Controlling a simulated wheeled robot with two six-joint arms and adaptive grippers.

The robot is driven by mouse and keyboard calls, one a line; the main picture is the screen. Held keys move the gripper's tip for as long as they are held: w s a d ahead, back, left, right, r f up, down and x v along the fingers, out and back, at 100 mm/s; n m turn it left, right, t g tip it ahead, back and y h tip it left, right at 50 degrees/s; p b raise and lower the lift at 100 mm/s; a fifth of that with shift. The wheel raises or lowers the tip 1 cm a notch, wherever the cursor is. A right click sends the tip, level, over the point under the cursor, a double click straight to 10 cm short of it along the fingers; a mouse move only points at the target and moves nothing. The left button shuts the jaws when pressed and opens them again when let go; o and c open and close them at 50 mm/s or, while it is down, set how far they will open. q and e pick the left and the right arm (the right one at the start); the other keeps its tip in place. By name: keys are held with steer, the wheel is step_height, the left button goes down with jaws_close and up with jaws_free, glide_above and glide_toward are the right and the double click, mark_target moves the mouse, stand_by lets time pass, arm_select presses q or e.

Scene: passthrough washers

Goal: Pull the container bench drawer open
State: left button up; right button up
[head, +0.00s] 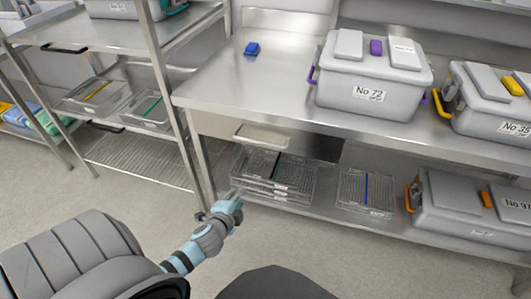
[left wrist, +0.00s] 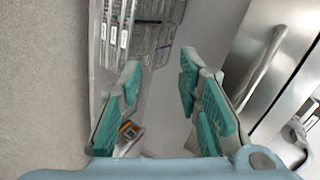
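The container bench (head: 300,95) is a steel table with a grey drawer (head: 215,127) under its left part. The drawer has a wide, pale handle (head: 262,137) and looks shut. In the left wrist view, a shiny steel front with a long bar handle (left wrist: 262,75) lies to the right of the fingers. My left gripper (head: 232,198) is low in front of the bench, below and left of the handle and apart from it. In the left wrist view its teal-padded fingers (left wrist: 160,90) are spread with nothing between them. My right gripper is not in view.
Wire baskets (head: 275,175) stand on the lower shelf behind my left gripper; they also show in the wrist view (left wrist: 130,30). Grey containers (head: 365,75) stand on the bench, others below right. A steel rack (head: 165,100) stands left. Floor in front is clear.

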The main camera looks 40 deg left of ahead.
mark_target(261, 143)
arm_select(q)
steer(key=w+d+r+m+t+b, duration=0.1)
steer(key=w+r+m+t, duration=0.3)
steer(key=r, duration=0.8)
steer(key=shift+n+y, duration=0.3)
steer(key=shift+n, duration=0.2)
steer(key=b+x, duration=0.3)
steer(key=x, duration=1.1)
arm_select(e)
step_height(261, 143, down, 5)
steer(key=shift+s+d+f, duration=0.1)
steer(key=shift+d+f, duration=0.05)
arm_select(q)
jaws_close()
